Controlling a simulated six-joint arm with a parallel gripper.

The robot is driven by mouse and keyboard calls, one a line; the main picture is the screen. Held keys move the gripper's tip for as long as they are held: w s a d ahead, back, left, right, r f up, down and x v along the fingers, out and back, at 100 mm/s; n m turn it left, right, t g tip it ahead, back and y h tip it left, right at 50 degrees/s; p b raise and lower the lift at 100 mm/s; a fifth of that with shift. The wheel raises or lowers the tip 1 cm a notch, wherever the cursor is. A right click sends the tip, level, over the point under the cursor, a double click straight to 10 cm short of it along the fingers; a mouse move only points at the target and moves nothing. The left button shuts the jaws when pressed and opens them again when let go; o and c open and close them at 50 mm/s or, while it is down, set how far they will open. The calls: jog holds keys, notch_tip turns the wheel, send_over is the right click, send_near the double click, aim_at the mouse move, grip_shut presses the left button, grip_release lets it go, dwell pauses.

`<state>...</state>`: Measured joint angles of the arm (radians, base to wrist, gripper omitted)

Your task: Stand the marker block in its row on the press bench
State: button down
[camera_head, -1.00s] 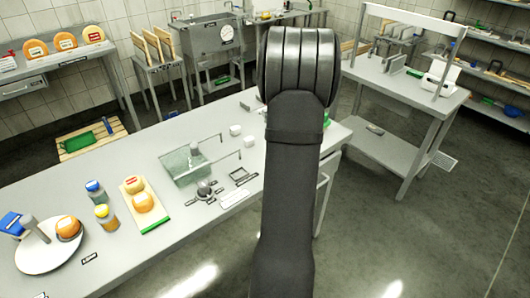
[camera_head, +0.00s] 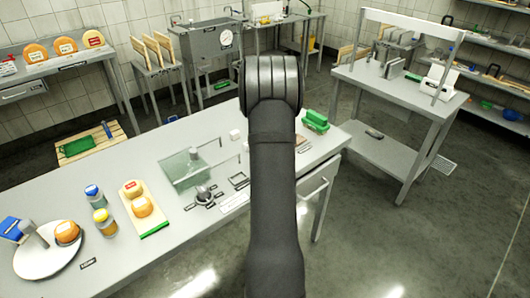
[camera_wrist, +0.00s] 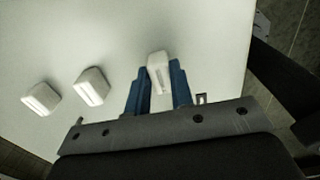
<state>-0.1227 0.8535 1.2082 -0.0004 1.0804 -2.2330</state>
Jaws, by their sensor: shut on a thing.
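In the wrist view my gripper (camera_wrist: 158,69) has its blue fingers on either side of a white block (camera_wrist: 160,62) and is shut on it. The block is small, with rounded edges and a grey mark on its face. Two similar white blocks, one in the middle (camera_wrist: 92,87) and one at the left (camera_wrist: 41,98), stand apart from each other on the pale bench top (camera_wrist: 95,30). In the head view my arm hides the gripper and the held block. One white block (camera_head: 235,134) shows just left of the arm on the long bench (camera_head: 60,195).
On the long bench are a clear box (camera_head: 184,168), two jars, a board with cheeses (camera_head: 153,229), and a round white plate (camera_head: 40,262). A green object (camera_head: 315,121) lies right of my arm. A separate bench (camera_head: 385,85) stands at the right.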

jog(key=shift+f, duration=0.15)
jog(key=c, duration=1.3)
grip_release()
jog(key=shift+o, duration=0.2)
notch_tip(320, 180, up, 12)
jog(key=shift+r, duration=0.2)
jog(key=shift+f, duration=4.15)
